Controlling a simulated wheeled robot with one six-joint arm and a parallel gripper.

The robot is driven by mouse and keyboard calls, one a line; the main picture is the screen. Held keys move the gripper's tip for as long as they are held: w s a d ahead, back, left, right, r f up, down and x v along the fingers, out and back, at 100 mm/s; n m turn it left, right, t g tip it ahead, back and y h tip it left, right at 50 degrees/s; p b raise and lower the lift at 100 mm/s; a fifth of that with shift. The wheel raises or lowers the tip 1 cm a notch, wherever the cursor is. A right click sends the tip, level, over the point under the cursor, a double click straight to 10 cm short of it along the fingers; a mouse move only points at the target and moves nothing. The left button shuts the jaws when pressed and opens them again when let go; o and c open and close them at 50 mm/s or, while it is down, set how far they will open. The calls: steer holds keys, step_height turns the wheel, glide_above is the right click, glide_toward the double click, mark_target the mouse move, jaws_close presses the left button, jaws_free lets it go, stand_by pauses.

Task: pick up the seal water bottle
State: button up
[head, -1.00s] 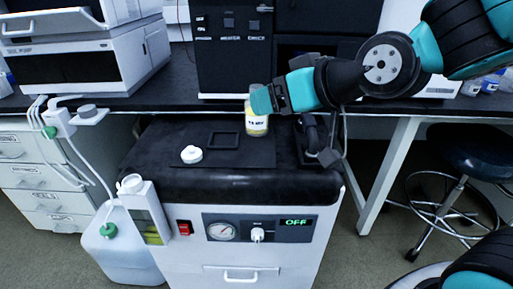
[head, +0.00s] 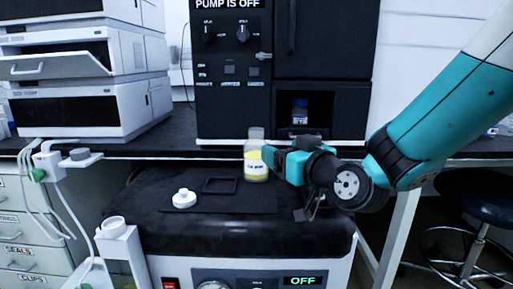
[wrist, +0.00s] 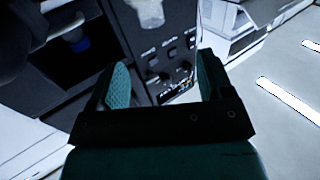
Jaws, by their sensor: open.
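A small bottle with a blue part and pale label (head: 300,113) stands in the open niche of the black cabinet. Its blue end also shows in the wrist view (wrist: 79,44), which is upside down. A clear bottle with yellow contents (head: 255,169) stands on the black cart top; its clear upper part shows in the wrist view (wrist: 150,12). I cannot read either label well enough to tell which is the seal water bottle. My gripper (head: 271,158) is open, its tips overlapping the yellow bottle's right edge. Nothing lies between the jaws (wrist: 158,80) in the wrist view.
A white cap (head: 184,199) and a black square frame (head: 220,185) lie left of the yellow bottle on the cart top (head: 160,236). The black cabinet (head: 234,104) stands behind on the bench. A stool (head: 480,190) is at the right.

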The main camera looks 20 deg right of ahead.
mark_target(257, 129)
steer(key=p+x, duration=0.7)
steer(key=p, duration=0.1)
steer(key=shift+w+d+r, duration=0.2)
steer(key=shift+w+r, duration=0.1)
steer(key=shift+w, duration=0.05)
steer(key=shift+w+a+f, duration=0.1)
steer(key=shift+w+f, duration=0.05)
steer(key=shift+w, duration=0.4)
steer(key=w+p, duration=0.2)
steer(key=w+r+p, duration=0.1)
steer(key=w+p, duration=0.1)
steer(key=shift+w+a+p, duration=0.2)
steer(key=shift+w+p, duration=0.1)
steer(key=shift+w+f, duration=0.2)
steer(key=shift+w, duration=0.15)
steer(key=shift+c, duration=0.3)
jaws_close()
